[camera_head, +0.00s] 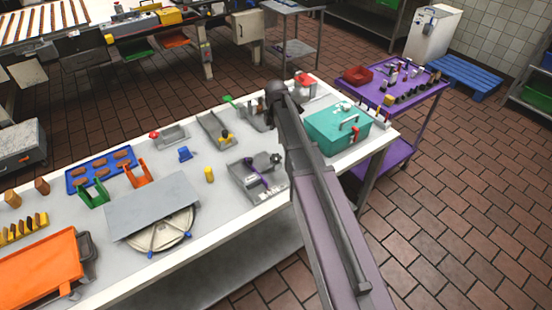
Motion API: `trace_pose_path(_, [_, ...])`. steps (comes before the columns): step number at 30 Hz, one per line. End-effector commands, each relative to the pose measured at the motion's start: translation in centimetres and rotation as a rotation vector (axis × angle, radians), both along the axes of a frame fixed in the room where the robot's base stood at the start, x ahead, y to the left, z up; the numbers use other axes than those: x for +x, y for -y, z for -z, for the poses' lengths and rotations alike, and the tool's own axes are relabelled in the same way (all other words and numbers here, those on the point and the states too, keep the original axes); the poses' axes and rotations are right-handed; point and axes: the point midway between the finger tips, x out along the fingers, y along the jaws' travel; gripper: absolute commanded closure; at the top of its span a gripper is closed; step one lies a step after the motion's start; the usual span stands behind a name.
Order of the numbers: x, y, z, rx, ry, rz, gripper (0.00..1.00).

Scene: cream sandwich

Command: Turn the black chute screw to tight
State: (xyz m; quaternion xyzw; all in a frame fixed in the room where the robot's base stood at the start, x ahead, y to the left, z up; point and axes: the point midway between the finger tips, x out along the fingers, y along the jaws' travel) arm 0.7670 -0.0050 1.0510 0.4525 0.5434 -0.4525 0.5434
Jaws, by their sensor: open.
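A grey chute-like tray (245,172) lies near the front edge of the table, left of my arm. A dark knob (277,158) sits at its far right corner, and a purple part lies in it. Another grey chute (213,124) stands farther back, with a yellow and black piece at its near end. A third grey fixture (250,116) is partly hidden beside the far end of my arm. I cannot tell for sure which dark knob is the black chute screw, or how tight it is. My arm crosses the right part of the table; my gripper cannot be made out.
A teal box (325,137) stands right of my arm. A yellow cylinder (209,175) and a blue piece (185,154) stand left of the front tray. A purple cart (413,104) stands beyond the table's right end.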

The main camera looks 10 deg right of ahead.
Motion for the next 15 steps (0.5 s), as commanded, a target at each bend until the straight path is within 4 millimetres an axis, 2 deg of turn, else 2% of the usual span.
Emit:
trace_pose_path(1, [0.0, 0.0, 0.8, 0.000, 0.000, 0.000, 0.00])
trace_pose_path(15, [0.0, 0.0, 4.5, 0.000, 0.000, 0.000, 0.00])
